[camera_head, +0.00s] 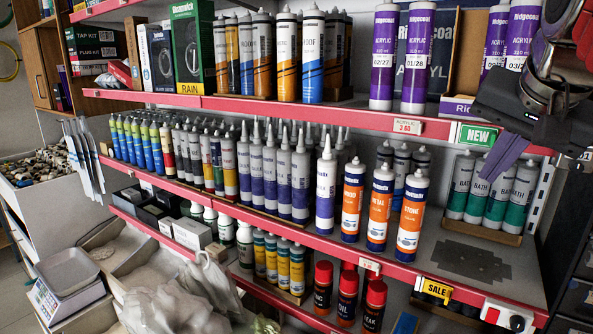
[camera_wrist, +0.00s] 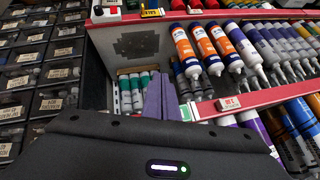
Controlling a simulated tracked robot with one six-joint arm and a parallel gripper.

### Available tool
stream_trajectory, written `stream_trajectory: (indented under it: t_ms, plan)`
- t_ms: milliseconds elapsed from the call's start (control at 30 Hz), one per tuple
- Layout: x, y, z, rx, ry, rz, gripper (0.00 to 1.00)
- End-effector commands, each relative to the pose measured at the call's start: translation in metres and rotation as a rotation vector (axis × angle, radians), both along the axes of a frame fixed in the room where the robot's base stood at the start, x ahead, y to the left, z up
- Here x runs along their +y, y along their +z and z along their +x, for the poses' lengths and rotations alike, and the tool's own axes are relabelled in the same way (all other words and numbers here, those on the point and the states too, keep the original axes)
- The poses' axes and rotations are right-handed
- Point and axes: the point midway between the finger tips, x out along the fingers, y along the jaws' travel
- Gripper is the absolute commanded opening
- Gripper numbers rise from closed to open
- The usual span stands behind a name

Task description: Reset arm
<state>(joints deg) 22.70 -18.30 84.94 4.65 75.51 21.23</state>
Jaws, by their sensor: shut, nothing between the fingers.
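My gripper (camera_head: 497,168) is at the upper right in the head view, in front of the red-edged shelves, near the green NEW tag (camera_head: 478,135). Its purple fingers point down and left and are shut with nothing between them. In the wrist view the closed fingers (camera_wrist: 161,96) stand upright in the middle, above my dark gripper body with its small lit display. That view shows the shelf upside down. No object is held.
Purple acrylic tubes (camera_head: 417,55) stand on the top shelf, close left of my arm. Orange-labelled tubes (camera_head: 381,208) and green-and-grey BATH tubes (camera_head: 482,190) stand on the middle shelf. A bare dark mat (camera_head: 468,262) lies there. Dark drawers (camera_wrist: 40,60) stand beside the shelf.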

Motion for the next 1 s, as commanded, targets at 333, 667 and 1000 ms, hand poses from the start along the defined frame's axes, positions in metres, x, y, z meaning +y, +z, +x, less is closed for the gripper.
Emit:
stream_trajectory:
  t_ms: [333, 667, 1000]
  plan:
    - [0.058, -0.099, -0.022, 0.078, 0.219, -0.075, 0.00]
    - [0.105, -0.203, -0.059, 0.145, 0.434, -0.153, 0.00]
    - [0.139, -0.306, -0.107, 0.200, 0.643, -0.232, 0.00]
